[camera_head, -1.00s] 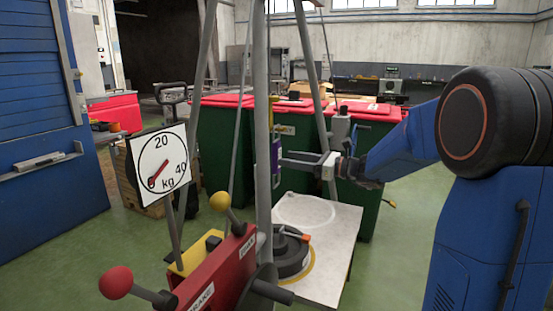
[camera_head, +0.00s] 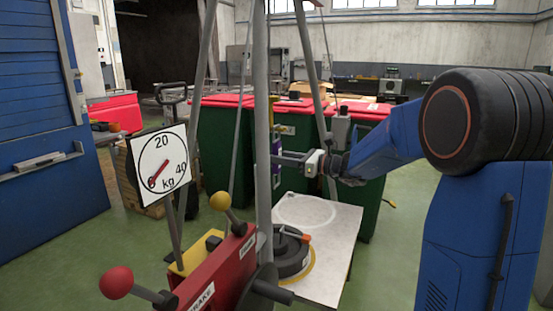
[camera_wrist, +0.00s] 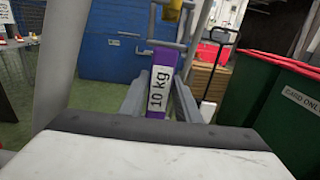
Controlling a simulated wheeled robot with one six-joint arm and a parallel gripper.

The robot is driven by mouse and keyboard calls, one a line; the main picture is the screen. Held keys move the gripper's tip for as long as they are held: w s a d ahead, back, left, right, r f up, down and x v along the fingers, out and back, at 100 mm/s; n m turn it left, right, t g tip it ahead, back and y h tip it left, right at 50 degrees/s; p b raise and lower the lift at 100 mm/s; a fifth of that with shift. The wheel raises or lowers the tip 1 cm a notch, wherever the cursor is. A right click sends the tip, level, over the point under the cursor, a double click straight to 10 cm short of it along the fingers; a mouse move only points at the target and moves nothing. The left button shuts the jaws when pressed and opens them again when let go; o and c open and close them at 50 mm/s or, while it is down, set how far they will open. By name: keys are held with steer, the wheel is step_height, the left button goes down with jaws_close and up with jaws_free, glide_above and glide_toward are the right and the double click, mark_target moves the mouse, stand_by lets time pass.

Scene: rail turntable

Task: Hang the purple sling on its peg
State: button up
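The purple sling (camera_wrist: 157,84) with a white "10 kg" label hangs upright below a yellow hook part (camera_wrist: 172,10) and a grey shackle in the wrist view. In the head view the sling (camera_head: 276,172) is a thin purple strip just right of a grey frame pole. My gripper (camera_wrist: 159,98) has one finger on each side of the sling, seemingly with a narrow gap. It also shows in the head view (camera_head: 280,158), reaching in from the right. Contact with the sling is not clear. I cannot make out the sling's peg.
Grey frame poles (camera_head: 263,120) stand close to my gripper. A dial scale (camera_head: 160,164) and a red lever console (camera_head: 215,270) are at front left. A white-topped table (camera_head: 335,225) with a dark round weight (camera_head: 290,255) is below. Green bins (camera_head: 225,150) stand behind.

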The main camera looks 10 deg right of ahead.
steer(key=c, duration=0.6)
steer(key=shift+o, duration=0.2)
steer(key=shift+r, duration=0.9)
steer(key=shift+v, duration=4.5)
